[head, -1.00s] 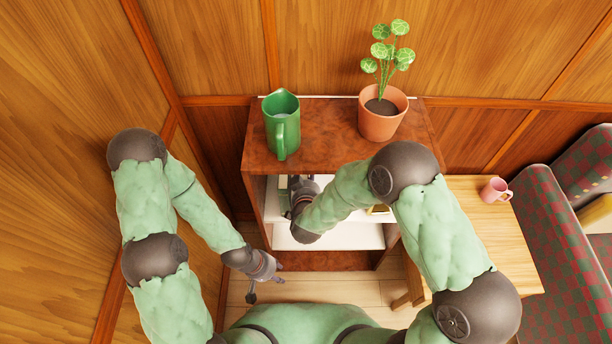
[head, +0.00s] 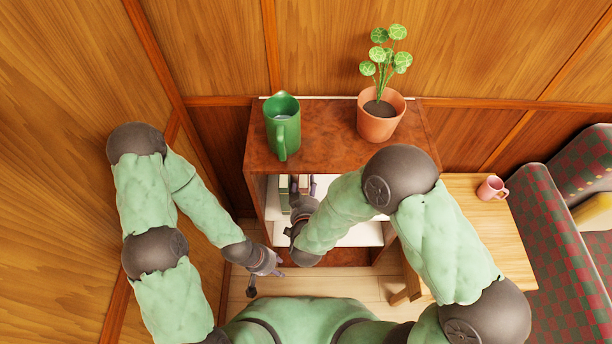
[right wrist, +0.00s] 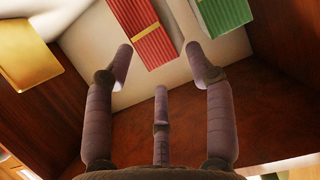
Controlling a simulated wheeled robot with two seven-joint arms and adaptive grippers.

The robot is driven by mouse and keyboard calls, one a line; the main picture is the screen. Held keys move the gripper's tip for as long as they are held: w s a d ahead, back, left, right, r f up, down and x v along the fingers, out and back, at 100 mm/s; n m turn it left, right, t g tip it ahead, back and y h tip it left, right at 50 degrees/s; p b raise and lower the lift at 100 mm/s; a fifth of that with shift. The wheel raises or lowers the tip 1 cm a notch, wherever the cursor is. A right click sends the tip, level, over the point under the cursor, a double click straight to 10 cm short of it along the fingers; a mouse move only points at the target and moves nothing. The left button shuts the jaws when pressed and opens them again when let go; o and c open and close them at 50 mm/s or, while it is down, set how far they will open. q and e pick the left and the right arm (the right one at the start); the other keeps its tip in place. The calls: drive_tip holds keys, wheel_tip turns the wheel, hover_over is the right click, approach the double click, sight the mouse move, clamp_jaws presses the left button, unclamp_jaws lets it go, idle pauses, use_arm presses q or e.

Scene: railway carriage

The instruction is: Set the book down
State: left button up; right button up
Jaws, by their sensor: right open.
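In the right wrist view, a red ribbed book (right wrist: 147,32) with a yellow band stands beyond my right gripper's fingers. A green book (right wrist: 222,14) with a pale band is to its right. My right gripper (right wrist: 160,58) is open and its fingers are empty, apart from both books. In the head view my right gripper (head: 303,186) is at the open front of the shelf cabinet (head: 330,144), partly hidden by my arm. Pale and greenish book edges (head: 284,190) show beside it.
A wooden table (head: 470,230) with a pink mug (head: 491,188) is at the right, beside a checked seat (head: 550,240). A yellow object (right wrist: 37,66) is at the left in the wrist view.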

drive_tip(key=s+d+f+g+y, duration=0.1)
drive_tip(key=s+d+f+g, duration=0.2)
drive_tip(key=s+f+g, duration=0.1)
drive_tip(key=s+d+f+m+g+y, duration=0.1)
drive_tip(key=s+d+f+g, duration=0.2)
drive_tip(key=s+f, duration=0.4)
drive_tip(key=s+d+f+m+g+y+p, duration=0.1)
drive_tip(key=s+d+f+g+y, duration=0.1)
drive_tip(key=s+f+g, duration=0.4)
drive_tip(key=shift+s+d+f, duration=0.2)
drive_tip(key=shift+s+d, duration=0.3)
drive_tip(key=shift+d, duration=0.4)
